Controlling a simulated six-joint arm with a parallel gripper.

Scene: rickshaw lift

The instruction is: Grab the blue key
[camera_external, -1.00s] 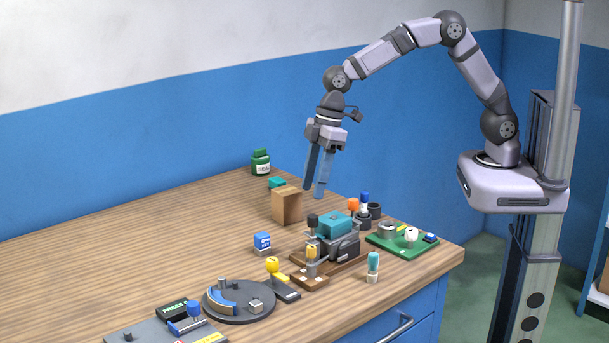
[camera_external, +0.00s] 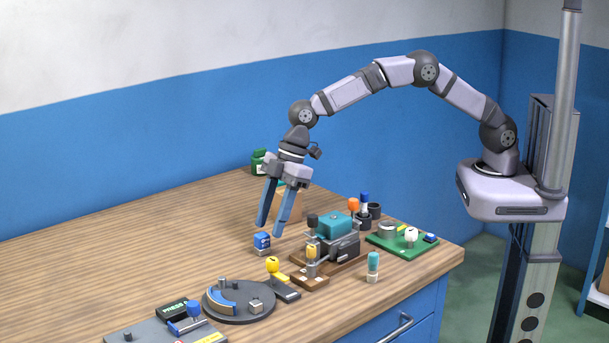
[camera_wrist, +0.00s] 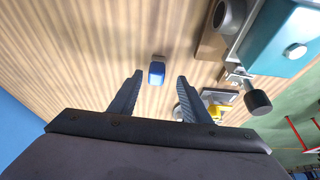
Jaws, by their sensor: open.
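A small blue block with a white mark and a grey base, which looks like the blue key (camera_external: 262,240), stands upright on the wooden table. My gripper (camera_external: 271,226) is open and empty just above it, fingers pointing down and tilted. In the wrist view the blue key (camera_wrist: 156,73) lies in line with the gap between my two fingers, beyond their tips. I see no contact with it.
A teal-topped device (camera_external: 336,226) on a wooden base stands to the right. A yellow-knobbed piece (camera_external: 273,266) is close in front of the key. A tan block (camera_external: 289,204) stands behind my fingers. The table's left side (camera_external: 120,255) is clear.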

